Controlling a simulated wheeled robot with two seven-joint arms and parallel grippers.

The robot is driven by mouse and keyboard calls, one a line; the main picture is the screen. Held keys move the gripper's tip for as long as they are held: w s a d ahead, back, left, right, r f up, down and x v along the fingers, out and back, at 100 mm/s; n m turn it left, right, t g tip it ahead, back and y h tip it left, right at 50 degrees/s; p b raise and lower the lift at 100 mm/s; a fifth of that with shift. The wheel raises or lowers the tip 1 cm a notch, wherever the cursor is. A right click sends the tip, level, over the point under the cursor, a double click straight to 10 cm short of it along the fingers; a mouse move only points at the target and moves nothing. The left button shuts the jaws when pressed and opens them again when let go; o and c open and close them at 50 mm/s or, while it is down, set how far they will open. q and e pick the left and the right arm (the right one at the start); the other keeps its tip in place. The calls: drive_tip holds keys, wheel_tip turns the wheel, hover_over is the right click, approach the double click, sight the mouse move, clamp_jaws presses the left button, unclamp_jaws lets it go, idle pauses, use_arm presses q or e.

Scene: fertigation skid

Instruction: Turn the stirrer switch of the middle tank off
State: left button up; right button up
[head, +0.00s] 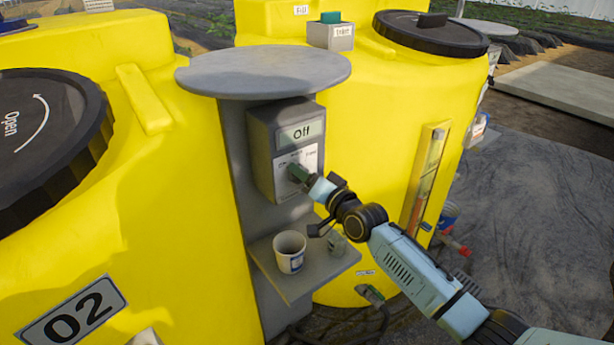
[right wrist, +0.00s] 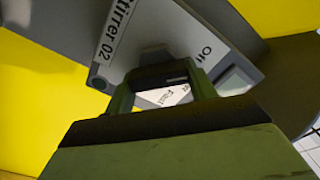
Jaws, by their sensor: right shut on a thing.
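The grey stirrer box (head: 278,150) stands on a post between two yellow tanks, under a round grey top. My right gripper (head: 297,173) is at the lower front of the box. Its green fingers (right wrist: 160,88) are shut on the stirrer switch, which is mostly hidden between them. The yellow tank at the left (head: 150,230) bears a plate "02" (head: 72,315). My left gripper is not in view.
A small grey shelf (head: 322,276) juts out below the box and holds a white cup (head: 290,251). The tank behind (head: 370,110) has a level gauge (head: 425,175) and a dark lid (head: 430,32). Open floor lies at the right.

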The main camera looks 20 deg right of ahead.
drive_tip(key=o, duration=1)
drive_tip(key=p+v, duration=0.1)
drive_tip(key=v, duration=1.2)
drive_tip(key=shift+s+d+p, duration=0.1)
drive_tip(key=shift+s+p, duration=0.1)
drive_tip(key=shift+p, duration=0.2)
